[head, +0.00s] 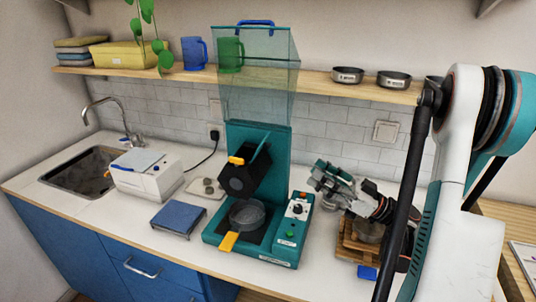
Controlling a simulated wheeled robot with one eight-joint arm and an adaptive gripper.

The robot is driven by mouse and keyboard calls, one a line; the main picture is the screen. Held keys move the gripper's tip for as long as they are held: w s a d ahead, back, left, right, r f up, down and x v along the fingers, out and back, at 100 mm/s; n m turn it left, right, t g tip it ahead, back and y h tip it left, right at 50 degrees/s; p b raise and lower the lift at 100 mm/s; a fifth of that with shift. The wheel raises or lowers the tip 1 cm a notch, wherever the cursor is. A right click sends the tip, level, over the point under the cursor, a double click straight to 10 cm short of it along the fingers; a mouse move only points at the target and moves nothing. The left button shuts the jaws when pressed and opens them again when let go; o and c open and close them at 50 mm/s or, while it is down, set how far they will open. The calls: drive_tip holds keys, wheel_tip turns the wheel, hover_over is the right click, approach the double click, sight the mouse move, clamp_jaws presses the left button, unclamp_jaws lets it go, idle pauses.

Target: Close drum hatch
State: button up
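A teal machine (274,148) stands on the counter. Its dark, many-sided drum (238,181) is tilted above a round clear bowl (247,217). An orange tab (236,160) sits at the drum's upper left. A thin teal plate (260,154) angles up from the drum and looks like its hatch, standing open. A clear hood (262,75) with a blue handle is above the machine. My gripper (316,179) is right of the drum, apart from it, with its fingers spread and nothing seen between them.
A blue stand (179,218) and a white appliance (146,174) are left. Wooden boards (352,246) lie under my arm.

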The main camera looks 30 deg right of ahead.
drive_tip(key=x, duration=1.3)
drive_tip(key=shift+a+n, duration=0.3)
drive_tip(key=shift+a, duration=0.05)
drive_tip(key=shift+r, duration=0.1)
clamp_jaws()
